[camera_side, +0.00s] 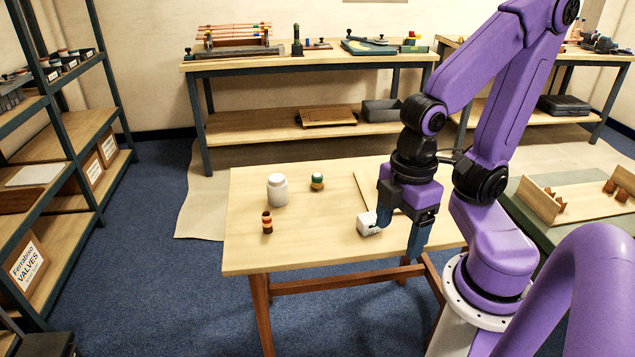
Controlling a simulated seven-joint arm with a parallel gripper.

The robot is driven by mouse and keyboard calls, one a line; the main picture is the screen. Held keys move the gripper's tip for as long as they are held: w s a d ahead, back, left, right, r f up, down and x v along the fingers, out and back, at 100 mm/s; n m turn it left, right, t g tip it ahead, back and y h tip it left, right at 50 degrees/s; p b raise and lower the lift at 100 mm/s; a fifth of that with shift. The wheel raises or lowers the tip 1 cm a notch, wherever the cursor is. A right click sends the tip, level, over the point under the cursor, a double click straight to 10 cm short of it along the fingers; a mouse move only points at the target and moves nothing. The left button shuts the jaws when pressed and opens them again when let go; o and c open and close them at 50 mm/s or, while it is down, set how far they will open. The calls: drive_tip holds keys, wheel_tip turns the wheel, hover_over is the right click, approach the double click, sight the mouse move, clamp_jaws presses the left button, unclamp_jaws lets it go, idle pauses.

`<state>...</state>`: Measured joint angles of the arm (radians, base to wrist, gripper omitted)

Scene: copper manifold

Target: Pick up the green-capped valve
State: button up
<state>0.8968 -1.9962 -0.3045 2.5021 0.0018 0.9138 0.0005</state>
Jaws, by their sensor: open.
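A small round piece with a green top and a pale, copper-toned lower part, seemingly the green-capped valve (317,181), stands upright near the middle of the table's far half. My gripper (400,238) points down over the right part of the table, its fingers apart. I see nothing held between them. The gripper is well to the right of the green-topped piece and nearer the camera. A white block (367,226) sits just left of the left finger, which overlaps its edge in view; I cannot tell whether they touch.
A white jar (277,190) stands left of the green-topped piece. A small red, dark and tan banded cylinder (267,223) stands nearer the left front. A thin strip (362,188) lies near my arm. The wooden table (310,255) is bare along its front and between the pieces.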

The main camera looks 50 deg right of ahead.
drive_tip(key=shift+c, duration=0.5)
drive_tip(key=w+d+f+n+t+h, duration=0.1)
drive_tip(key=w+d+f+h, duration=0.15)
drive_tip(key=w, duration=0.65)
drive_tip(key=w+d+f+n+t+h, duration=0.1)
drive_tip(key=w+d+f+h, duration=0.2)
drive_tip(key=w, duration=0.6)
drive_tip(key=w+d+f+n+h, duration=0.15)
drive_tip(key=w+h, duration=0.25)
drive_tip(key=w, duration=0.5)
drive_tip(key=n+t+h, duration=0.2)
drive_tip(key=n+h, duration=0.2)
drive_tip(key=n, duration=0.2)
approach(316, 179)
drive_tip(key=x, duration=0.6)
drive_tip(key=shift+w+d, duration=0.15)
drive_tip(key=shift+w, duration=0.05)
drive_tip(key=shift+x, duration=2.95)
drive_tip(key=shift+s+f, duration=0.1)
drive_tip(key=shift+f, duration=0.05)
